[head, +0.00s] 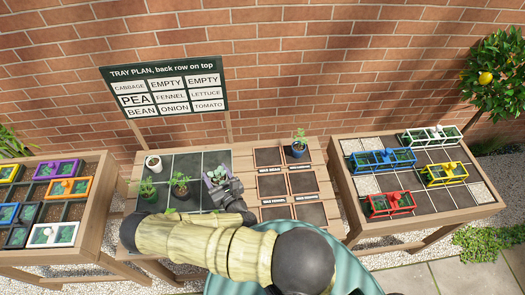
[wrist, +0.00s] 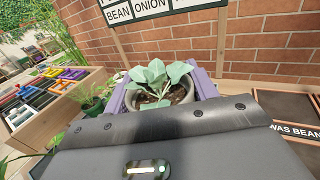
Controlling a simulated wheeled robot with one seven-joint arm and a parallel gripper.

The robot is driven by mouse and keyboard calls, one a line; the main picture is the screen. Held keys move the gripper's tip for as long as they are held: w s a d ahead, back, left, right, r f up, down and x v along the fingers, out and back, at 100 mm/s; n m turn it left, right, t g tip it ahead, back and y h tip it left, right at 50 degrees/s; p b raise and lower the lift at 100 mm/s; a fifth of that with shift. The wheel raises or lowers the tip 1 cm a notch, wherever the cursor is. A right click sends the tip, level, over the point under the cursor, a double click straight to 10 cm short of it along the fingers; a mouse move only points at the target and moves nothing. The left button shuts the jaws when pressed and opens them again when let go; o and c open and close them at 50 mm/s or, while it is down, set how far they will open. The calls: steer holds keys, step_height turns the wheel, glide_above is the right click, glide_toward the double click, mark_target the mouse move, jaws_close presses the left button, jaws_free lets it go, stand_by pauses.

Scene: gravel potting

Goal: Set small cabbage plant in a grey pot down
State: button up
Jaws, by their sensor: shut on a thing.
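The small cabbage plant (wrist: 160,78), with broad pale grey-green leaves, stands upright in a grey pot (wrist: 180,97) in the wrist view. My gripper (wrist: 158,95) is shut on the pot, with a purple finger on each side. In the head view the cabbage plant (head: 216,175) shows over the right column of the dark gridded tray (head: 187,162), and my gripper (head: 225,192) hides most of its pot. I cannot tell whether the pot touches the tray. The tray plan board (head: 165,88) puts CABBAGE at the back left, with two EMPTY cells beside it.
A white pot (head: 153,164) stands in the tray's back left cell. Two dark potted plants (head: 147,192) (head: 181,187) stand in front. A blue pot (head: 299,150) stands on the right among labelled dark squares (head: 268,156). The back middle and back right cells look bare.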

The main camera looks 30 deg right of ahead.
steer(key=shift+w, duration=0.5)
steer(key=shift+s+d, duration=0.15)
steer(key=shift+s, duration=0.15)
steer(key=w+d+f+m+g+h+b, duration=0.4)
steer(key=w+d+m+h+b, duration=0.4)
steer(key=d+h+b, duration=0.45)
steer(key=d+m+g+h+b, duration=0.4)
steer(key=d+m+g+b, duration=0.1)
steer(key=d+b, duration=0.9)
steer(key=shift+w+d+r+g+b, duration=0.15)
steer(key=shift+d+r+g+b, duration=0.25)
steer(key=shift+d+g, duration=0.5)
steer(key=shift+f, duration=3.2)
